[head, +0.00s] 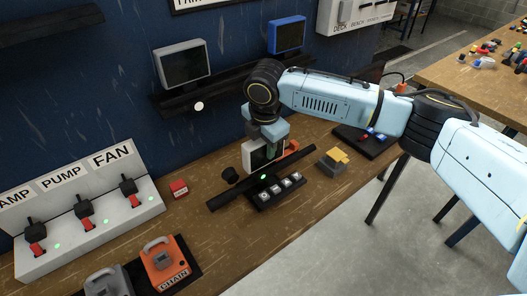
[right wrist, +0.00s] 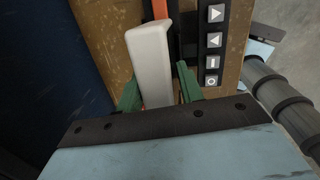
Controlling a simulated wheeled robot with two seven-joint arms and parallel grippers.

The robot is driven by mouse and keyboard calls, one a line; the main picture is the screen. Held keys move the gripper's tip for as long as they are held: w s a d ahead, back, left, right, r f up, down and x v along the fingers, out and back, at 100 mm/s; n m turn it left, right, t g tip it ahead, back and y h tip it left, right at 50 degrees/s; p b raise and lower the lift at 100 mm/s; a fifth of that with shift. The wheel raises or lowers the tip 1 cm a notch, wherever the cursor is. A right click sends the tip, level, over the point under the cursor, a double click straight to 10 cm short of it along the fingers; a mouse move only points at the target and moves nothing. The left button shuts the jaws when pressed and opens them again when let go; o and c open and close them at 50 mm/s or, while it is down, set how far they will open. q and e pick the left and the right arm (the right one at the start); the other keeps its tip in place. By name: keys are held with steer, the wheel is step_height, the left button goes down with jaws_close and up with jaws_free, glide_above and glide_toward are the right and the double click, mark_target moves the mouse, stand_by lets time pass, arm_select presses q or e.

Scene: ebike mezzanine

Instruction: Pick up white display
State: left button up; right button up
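The white display (head: 254,155) stands upright on the wooden bench, behind a dark bar and a button panel; its screen is partly covered by my gripper. In the right wrist view it is a pale, narrow block (right wrist: 152,65) seen from above. My right gripper (head: 268,142) reaches down over its top. Its green fingers (right wrist: 158,92) are spread on either side of the display, with a small gap at the right finger; contact at the left finger is unclear. My left gripper is out of view.
A black panel with several buttons (head: 276,190) lies just in front. A grey display (head: 183,64) and a blue-framed display (head: 287,36) stand on the wall shelf. A black knob (head: 230,174), red box (head: 179,189) and yellow-topped block (head: 334,161) are nearby. A switch box (head: 90,232) stands left.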

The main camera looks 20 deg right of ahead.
steer(key=shift+r, duration=0.1)
steer(key=c, duration=0.6)
